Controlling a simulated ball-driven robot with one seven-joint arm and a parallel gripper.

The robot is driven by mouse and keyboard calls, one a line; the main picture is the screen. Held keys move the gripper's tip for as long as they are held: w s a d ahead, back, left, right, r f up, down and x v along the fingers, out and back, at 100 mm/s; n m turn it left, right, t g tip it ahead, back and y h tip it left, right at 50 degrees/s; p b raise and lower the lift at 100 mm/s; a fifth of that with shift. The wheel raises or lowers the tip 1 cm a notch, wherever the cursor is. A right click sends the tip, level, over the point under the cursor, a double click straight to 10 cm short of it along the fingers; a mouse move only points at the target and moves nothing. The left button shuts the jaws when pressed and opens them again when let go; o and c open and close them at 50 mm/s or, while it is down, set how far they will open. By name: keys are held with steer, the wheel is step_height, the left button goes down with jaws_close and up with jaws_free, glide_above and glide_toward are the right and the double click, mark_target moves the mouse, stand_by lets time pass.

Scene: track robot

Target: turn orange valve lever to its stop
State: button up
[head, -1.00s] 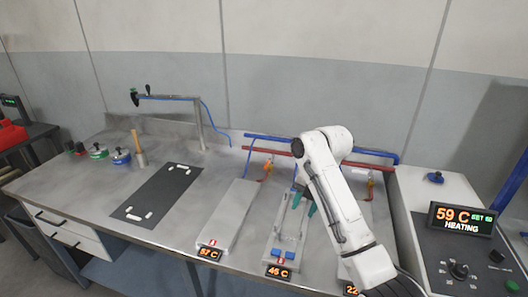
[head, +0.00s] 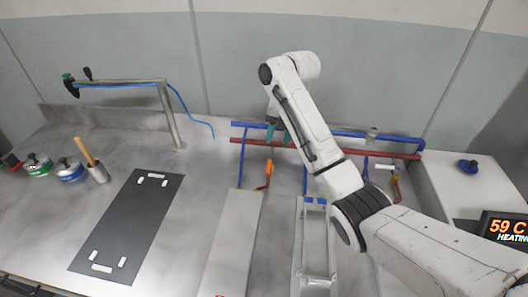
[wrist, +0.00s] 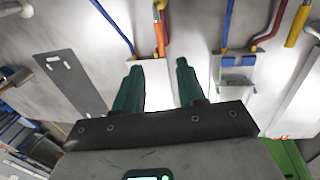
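An orange valve lever (head: 266,176) sits at the back end of the left plate, below the red pipe. It also shows in the wrist view (wrist: 160,34), beyond and roughly between my fingertips. My gripper (head: 279,131) is raised above the back of the bench near the pipes. Its two green fingers are spread in the wrist view (wrist: 158,66), with nothing between them. The gripper looks apart from the lever. Any lever behind my arm is hidden.
Blue (head: 350,133) and red (head: 250,142) pipes run along the back. A dark mat (head: 125,222) with white pieces lies left. A metal post (head: 168,118) with a blue hose stands behind it. A heating display (head: 507,229) is at the right. Bench between mat and plate is clear.

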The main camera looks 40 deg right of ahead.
mark_target(269, 166)
steer(key=f, duration=0.3)
steer(key=w+a+f, duration=0.1)
steer(key=f, duration=0.6)
steer(key=shift+w+a+f, duration=0.15)
steer(key=shift+a+f, duration=0.1)
steer(key=shift+c, duration=0.5)
jaws_close()
